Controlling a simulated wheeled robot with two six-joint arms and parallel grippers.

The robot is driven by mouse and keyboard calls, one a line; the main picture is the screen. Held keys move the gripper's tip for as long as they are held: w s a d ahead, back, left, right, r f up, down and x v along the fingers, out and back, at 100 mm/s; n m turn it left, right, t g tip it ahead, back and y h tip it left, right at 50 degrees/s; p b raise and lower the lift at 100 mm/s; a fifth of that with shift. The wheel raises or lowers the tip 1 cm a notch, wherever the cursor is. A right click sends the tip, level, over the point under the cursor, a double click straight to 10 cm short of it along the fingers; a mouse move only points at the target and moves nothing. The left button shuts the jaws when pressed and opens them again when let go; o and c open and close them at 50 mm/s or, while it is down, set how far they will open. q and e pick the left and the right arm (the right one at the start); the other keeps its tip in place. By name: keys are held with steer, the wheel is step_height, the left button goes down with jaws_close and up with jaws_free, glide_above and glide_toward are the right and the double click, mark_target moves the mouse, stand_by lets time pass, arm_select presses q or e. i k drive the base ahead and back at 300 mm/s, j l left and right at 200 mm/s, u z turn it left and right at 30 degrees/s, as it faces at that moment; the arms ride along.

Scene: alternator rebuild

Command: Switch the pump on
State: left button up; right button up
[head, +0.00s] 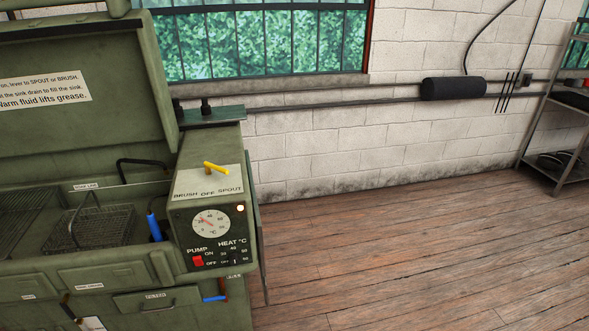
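The green parts washer (150,290) stands at the left in the head view. Its control panel (222,215) faces me at the right end. The red pump switch (198,261) sits at the panel's lower left, beside ON and OFF labels. It looks closer to OFF, but it is too small to be sure. A round temperature gauge (211,224) is above it, and a HEAT selector (235,256) is to its right. A yellow lever (215,168) sits on top above the BRUSH OFF SPOUT label. Neither of my grippers is in view.
The washer's lid (85,130) is raised. Wire baskets (95,225) and a blue-handled brush (154,226) are in the sink. The wooden floor (400,250) to the right is clear. A metal shelf (560,120) stands at the far right.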

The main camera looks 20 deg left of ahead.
mark_target(198, 261)
steer(key=u, duration=1.35)
